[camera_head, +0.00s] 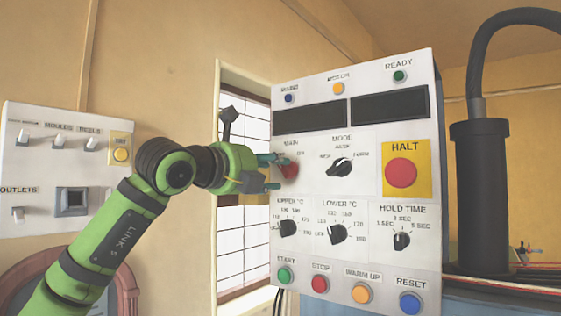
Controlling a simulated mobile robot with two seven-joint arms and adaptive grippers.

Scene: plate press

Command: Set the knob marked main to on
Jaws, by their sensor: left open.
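The knob marked main (289,168) is red and sits at the upper left of the white control panel (317,180), under the word MAIN. A short label beside it at its upper right is too small to read surely. My left gripper (272,172) is open at the knob, with one dark teal finger at its upper left and the other at its lower left. The gripper partly covers the knob, so I cannot tell which way it points or whether the fingers touch it. My right gripper is not in view.
Black knobs marked mode (339,168), upper (287,228), lower (338,233) and hold time (401,241) are close by. A red HALT button (401,173) is on the right. Coloured buttons line the panel's bottom. A switch box (62,165) hangs at the left.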

